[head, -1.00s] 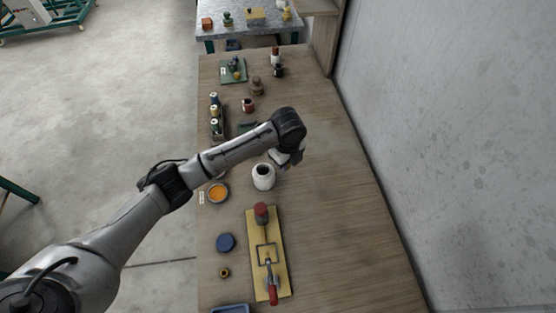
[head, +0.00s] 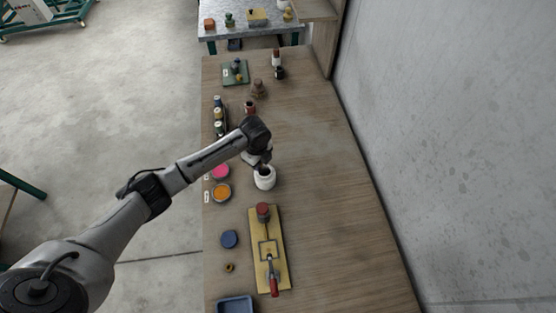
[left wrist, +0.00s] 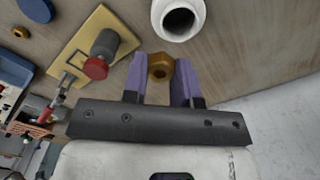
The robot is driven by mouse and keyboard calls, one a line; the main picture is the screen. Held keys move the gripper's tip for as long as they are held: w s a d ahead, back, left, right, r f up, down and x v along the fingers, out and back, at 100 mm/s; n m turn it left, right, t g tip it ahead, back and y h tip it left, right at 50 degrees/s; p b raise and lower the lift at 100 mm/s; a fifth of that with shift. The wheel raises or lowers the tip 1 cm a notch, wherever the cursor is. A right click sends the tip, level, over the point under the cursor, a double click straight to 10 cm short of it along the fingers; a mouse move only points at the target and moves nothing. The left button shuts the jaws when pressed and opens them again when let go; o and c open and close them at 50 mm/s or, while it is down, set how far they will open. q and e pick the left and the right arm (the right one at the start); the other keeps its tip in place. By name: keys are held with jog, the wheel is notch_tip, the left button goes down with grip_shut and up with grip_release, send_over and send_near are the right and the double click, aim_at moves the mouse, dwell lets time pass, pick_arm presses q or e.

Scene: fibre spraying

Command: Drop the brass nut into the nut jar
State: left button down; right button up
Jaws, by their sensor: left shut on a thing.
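The brass nut (left wrist: 161,67) is between the two purple fingers of my left gripper (left wrist: 160,78) in the left wrist view, and the gripper is shut on it. A white, open-topped jar (head: 264,179) stands upright on the bench; it also shows at the top of the left wrist view (left wrist: 179,20), just beyond the fingertips. In the head view my left gripper (head: 264,162) is at the jar's far side, close to its mouth. The nut is too small to make out there. The jar's inside is dark. My right gripper is not in view.
A yellow board (head: 258,226) with a red-handled clamp lies nearer than the jar. A blue disc (head: 229,239), another brass nut (head: 229,268) and a blue tray (head: 235,304) lie near it. Orange (head: 221,192) and pink (head: 220,171) dishes are left. The bench's right side is clear.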

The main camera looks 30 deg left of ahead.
pick_arm(q)
notch_tip(320, 180, down, 8)
jog(key=w+a+m+b, duration=0.2)
jog(key=b, duration=0.4)
jog(key=shift+w+r, duration=0.15)
jog(key=shift+w, duration=0.2)
jog(key=c, duration=0.8)
grip_release()
jog(key=shift+r, duration=6.95)
